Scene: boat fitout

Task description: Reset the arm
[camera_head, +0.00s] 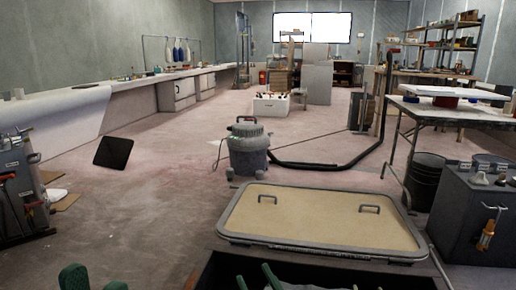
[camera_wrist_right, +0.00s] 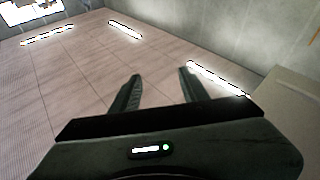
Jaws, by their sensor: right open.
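My left gripper (camera_head: 94,281) shows only its green fingertips at the bottom edge of the head view. The tips are apart with nothing seen between them; its arm is out of frame. My right gripper (camera_head: 256,280) shows at the bottom middle, in front of the dark open box. In the right wrist view, the two dark fingers of the right gripper (camera_wrist_right: 160,88) are spread apart and empty. That camera looks past them at a pinkish tiled surface and grey walls, with bright light strips.
A dark cabinet (camera_head: 465,215) is at right, a tool stand (camera_head: 20,190) at left.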

